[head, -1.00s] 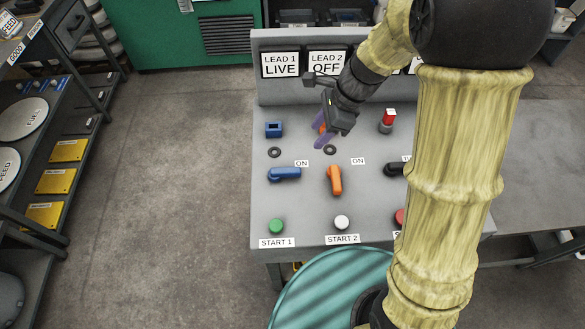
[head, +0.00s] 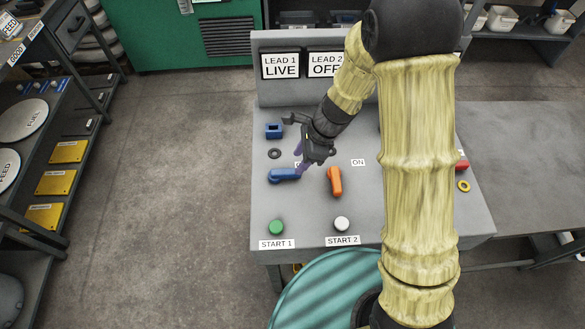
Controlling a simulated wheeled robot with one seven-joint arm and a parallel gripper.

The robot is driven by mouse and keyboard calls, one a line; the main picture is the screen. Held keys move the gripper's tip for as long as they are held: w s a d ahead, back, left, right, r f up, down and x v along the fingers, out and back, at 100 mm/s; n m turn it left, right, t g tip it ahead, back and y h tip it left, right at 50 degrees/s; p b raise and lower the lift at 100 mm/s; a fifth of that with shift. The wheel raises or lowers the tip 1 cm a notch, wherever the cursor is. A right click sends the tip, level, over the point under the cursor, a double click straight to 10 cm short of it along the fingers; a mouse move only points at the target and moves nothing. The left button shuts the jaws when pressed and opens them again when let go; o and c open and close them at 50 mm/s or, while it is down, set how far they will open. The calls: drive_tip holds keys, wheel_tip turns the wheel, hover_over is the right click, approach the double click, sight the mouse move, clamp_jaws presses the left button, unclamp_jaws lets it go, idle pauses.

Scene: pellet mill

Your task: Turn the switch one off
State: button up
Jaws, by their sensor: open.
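Switch one, a blue rotary handle (head: 284,175), lies sideways on the grey sloped panel (head: 262,205), above the green START 1 button (head: 276,226). The sign above it (head: 280,65) reads LEAD 1 LIVE. My gripper (head: 302,163) is open, with its purple fingertips pointing down at the right end of the blue handle. I cannot tell whether they touch it. The gripper partly covers the ON label beside this handle.
An orange handle (head: 335,181) stands upright in the picture to the right, above a white START 2 button (head: 342,223). A blue block (head: 274,130) and a black ring (head: 274,153) sit above the blue handle. My arm hides much of the panel's right side.

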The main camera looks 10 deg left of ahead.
sight(291, 171)
drive_tip(key=x, duration=0.6)
clamp_jaws()
